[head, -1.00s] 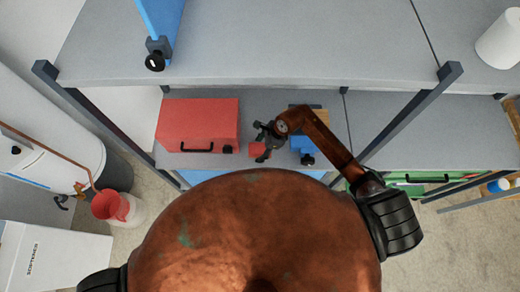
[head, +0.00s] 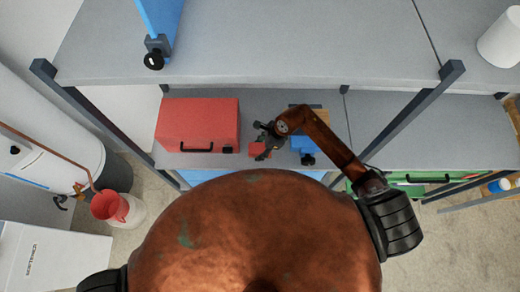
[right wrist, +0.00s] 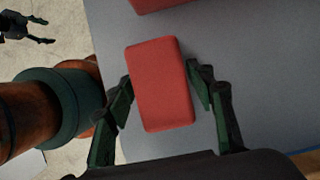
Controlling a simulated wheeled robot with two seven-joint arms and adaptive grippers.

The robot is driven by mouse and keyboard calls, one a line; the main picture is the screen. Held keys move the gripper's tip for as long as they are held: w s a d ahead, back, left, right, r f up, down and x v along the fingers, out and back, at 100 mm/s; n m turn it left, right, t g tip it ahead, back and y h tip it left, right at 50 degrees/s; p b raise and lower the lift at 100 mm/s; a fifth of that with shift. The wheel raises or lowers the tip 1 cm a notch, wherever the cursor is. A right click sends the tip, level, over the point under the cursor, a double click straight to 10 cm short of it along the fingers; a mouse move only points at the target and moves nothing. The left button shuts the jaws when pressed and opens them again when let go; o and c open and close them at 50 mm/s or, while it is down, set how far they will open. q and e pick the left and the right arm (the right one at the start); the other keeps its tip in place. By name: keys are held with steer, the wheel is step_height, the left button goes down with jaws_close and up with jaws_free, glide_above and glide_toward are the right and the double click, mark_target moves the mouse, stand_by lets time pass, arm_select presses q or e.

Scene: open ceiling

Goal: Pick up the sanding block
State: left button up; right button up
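The sanding block is a red, rounded rectangular block (right wrist: 161,84) in the right wrist view. It also shows as a small red patch (head: 257,149) in the head view, over the middle shelf. My right gripper (head: 262,143) is at the block, with one finger against each long side in the right wrist view (right wrist: 158,82). It looks shut on the block. I cannot tell whether the block still touches the shelf. My left gripper (right wrist: 38,29) shows at the top left of the right wrist view, open and empty, away from the block. The head view does not show it.
A red toolbox (head: 198,122) stands left of the block on the grey middle shelf (head: 335,112). A blue object (head: 302,146) is close on the right. The upper shelf (head: 300,45) overhangs behind, with dark posts at both sides. A green case (head: 405,189) is farther right.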

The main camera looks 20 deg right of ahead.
mark_target(257, 149)
steer(key=shift+f, duration=0.1)
steer(key=c, duration=0.9)
steer(key=shift+r+p, duration=0.2)
steer(key=shift+p, duration=0.15)
steer(key=shift+r, duration=0.25)
step_height(257, 149, up, 3)
steer(key=shift+s+r+b, duration=0.1)
steer(key=shift+s+b, duration=0.05)
steer(key=shift+b, duration=0.65)
steer(key=s+a+r+b, duration=0.2)
steer(key=s+a+r, duration=0.1)
steer(key=s+r, duration=0.6)
steer(key=s, duration=0.4)
steer(key=shift+a+r, duration=0.25)
steer(key=shift+a, duration=0.15)
steer(key=shift+s, duration=0.1)
